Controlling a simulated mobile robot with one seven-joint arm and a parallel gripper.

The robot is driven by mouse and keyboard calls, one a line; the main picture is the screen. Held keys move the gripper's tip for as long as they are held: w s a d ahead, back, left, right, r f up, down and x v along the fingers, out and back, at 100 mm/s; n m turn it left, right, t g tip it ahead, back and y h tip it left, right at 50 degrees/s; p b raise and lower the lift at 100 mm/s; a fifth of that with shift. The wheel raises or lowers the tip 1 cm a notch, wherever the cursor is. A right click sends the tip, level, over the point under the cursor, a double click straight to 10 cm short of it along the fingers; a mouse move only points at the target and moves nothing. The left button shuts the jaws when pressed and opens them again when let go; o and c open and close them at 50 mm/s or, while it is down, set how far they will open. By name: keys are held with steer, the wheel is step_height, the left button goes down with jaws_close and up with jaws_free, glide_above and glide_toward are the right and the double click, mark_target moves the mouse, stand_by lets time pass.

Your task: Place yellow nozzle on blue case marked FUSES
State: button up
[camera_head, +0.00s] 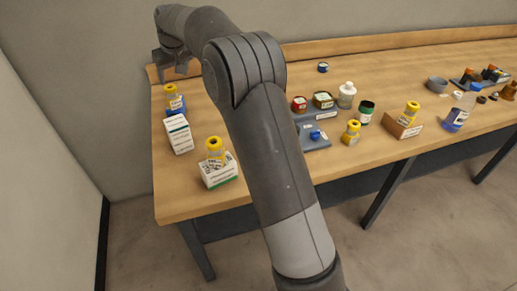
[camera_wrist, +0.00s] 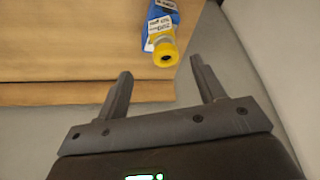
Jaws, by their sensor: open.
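A yellow-topped nozzle with a white label (camera_head: 172,91) stands at the far left end of the table. It is on, or right against, a small blue case (camera_head: 178,110); the lettering on the case is too small to read. In the wrist view, the yellow nozzle (camera_wrist: 164,52) points its dark round opening toward me, with the blue case (camera_wrist: 152,14) around its far side. My gripper (camera_head: 170,68) is at the left end of the table, just beyond the nozzle in the head view. Its two fingers (camera_wrist: 160,68) are apart and empty, with the nozzle ahead of the gap.
A white box (camera_head: 178,134) and another white box (camera_head: 219,174) with a yellow-topped bottle (camera_head: 215,150) stand nearby. More bottles, a brown box (camera_head: 403,128) and grey trays (camera_head: 313,138) fill the table's middle and right. A wall lies close at left.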

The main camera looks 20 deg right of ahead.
steer(key=s+d+r+m, duration=0.1)
steer(key=s+d+r, duration=0.3)
steer(key=s, duration=0.4)
steer(key=s+d+r+t, duration=0.1)
steer(key=s+d+r, duration=0.2)
steer(key=s, duration=0.5)
steer(key=s+d+r+m, duration=0.1)
steer(key=s+d+r, duration=0.3)
steer(key=s, duration=0.4)
steer(key=s+d+f, duration=0.1)
steer(key=s+f, duration=0.2)
steer(key=s, duration=0.5)
steer(key=s+d+f+m+h, duration=0.1)
steer(key=s+d+f, duration=0.1)
steer(key=s, duration=0.7)
steer(key=s+d+f+m, duration=0.1)
steer(key=s+f, duration=0.3)
steer(key=s, duration=0.4)
steer(key=shift+s+d+h, duration=0.15)
steer(key=shift+d+h, duration=0.15)
steer(key=shift+d, duration=0.35)
